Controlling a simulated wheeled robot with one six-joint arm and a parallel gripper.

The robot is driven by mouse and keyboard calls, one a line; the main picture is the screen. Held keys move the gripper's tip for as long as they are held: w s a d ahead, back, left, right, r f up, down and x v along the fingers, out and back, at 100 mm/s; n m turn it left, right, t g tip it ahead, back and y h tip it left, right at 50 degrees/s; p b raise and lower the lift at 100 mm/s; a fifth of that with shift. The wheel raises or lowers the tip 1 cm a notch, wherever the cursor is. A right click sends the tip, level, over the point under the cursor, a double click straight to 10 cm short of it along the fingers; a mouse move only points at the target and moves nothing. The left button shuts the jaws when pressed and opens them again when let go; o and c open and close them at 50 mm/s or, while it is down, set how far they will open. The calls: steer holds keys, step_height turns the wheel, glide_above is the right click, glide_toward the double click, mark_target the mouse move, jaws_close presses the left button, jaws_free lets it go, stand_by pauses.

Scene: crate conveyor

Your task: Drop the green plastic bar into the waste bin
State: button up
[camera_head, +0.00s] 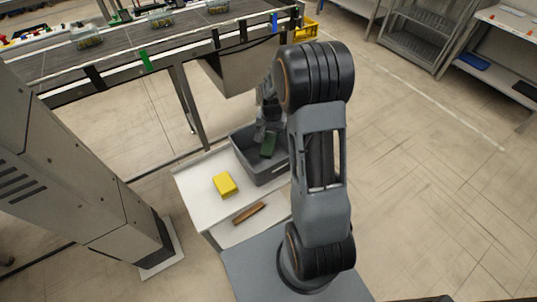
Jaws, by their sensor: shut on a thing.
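The green plastic bar (269,145) shows dark green just below my gripper (264,134). My gripper points down and is shut on the bar, over or inside a grey open bin (243,158). I cannot tell whether the bar touches the bin's floor. The grey bin stands on a white table, and my arm hides its right part. The fingertips are small and partly hidden by the arm. No label shows which container is the waste bin.
A yellow block (225,184) and a brown bar (249,214) lie on the white table (196,184) in front of the bin. A conveyor (120,50) with several clear containers runs behind. A yellow crate (307,29) stands past its end. The floor at right is clear.

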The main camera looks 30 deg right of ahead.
steer(key=shift+f, duration=0.35)
steer(key=o, duration=1)
steer(key=shift+r, duration=0.15)
step_height(320, 180, up, 14)
steer(key=p, duration=0.1)
steer(key=shift+f, duration=0.2)
